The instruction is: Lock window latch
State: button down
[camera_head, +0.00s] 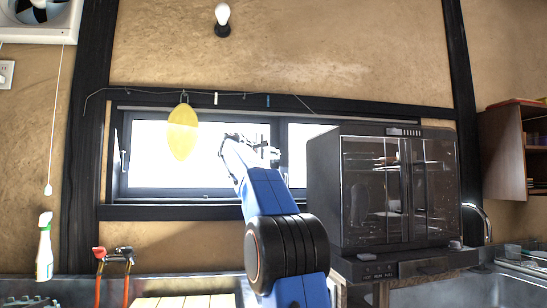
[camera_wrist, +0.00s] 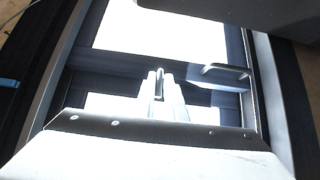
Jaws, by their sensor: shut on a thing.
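The window (camera_head: 200,190) is a wide, bright, dark-framed one with two panes, seen in the head view. My gripper (camera_head: 268,152) reaches up to its middle post; there the fingertips are small and overlap the frame. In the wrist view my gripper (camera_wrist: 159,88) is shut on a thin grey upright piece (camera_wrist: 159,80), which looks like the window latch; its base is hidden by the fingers. A second grey, bent handle (camera_wrist: 226,69) sits on the frame to the right of the fingers, apart from them. Another handle (camera_head: 123,161) is at the window's left edge.
A dark glass-fronted cabinet (camera_head: 395,190) stands close to the right of my arm; its dark side shows in the wrist view (camera_wrist: 240,10). A yellow oval (camera_head: 183,132) hangs before the left pane.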

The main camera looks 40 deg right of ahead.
jog(key=shift+w+d+r+n+y, duration=0.15)
jog(key=shift+w+r+n+y, duration=0.1)
jog(key=shift+r+n+y, duration=0.55)
jog(key=shift+f, duration=0.1)
jog(key=c, duration=1.9)
grip_release()
jog(key=v, duration=1.7)
jog(key=shift+w+r, duration=0.2)
jog(key=shift+r, duration=0.1)
